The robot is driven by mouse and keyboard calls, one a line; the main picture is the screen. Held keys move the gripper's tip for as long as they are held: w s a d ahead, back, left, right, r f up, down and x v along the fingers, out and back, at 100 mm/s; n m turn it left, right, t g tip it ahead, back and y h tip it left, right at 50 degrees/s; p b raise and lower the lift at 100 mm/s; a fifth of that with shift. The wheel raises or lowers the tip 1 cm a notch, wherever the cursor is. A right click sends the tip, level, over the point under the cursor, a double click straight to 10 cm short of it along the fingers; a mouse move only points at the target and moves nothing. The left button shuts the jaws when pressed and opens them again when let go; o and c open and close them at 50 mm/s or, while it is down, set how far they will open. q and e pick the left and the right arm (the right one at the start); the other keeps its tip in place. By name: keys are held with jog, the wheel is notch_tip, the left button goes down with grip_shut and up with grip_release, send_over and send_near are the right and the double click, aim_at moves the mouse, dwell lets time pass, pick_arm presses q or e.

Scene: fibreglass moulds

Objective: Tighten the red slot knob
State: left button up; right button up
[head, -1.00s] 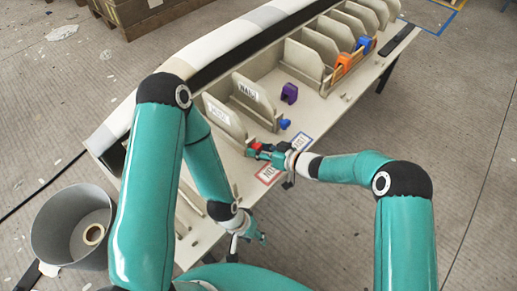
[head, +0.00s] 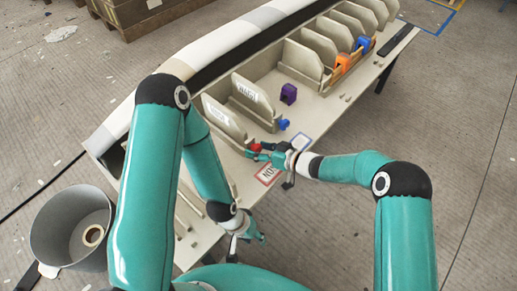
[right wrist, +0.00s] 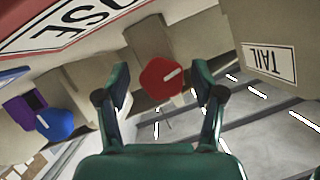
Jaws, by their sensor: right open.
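The red slot knob (right wrist: 162,78) shows in the right wrist view as a red rounded head with a pale slot line set at a slant. It sits between the two fingertips of my right gripper (right wrist: 163,98), which is open with a finger on each side and a gap around the knob. In the head view the red knob (head: 256,148) is small at the table's front edge, at the tip of my right gripper (head: 260,153). My left gripper (head: 252,238) hangs low by the near end of the table, away from the knob; its jaw state is too small to tell.
A blue knob (head: 284,124) and a purple block (head: 289,93) lie beyond the red knob. Upright beige dividers (head: 253,97) carry labels. Orange and blue pieces stand farther right. A red-framed sign (head: 268,173) is on the table edge. A grey bin (head: 49,228) stands on the floor at left.

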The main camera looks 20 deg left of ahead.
jog(key=v, duration=1.2)
jog(key=shift+f, duration=0.1)
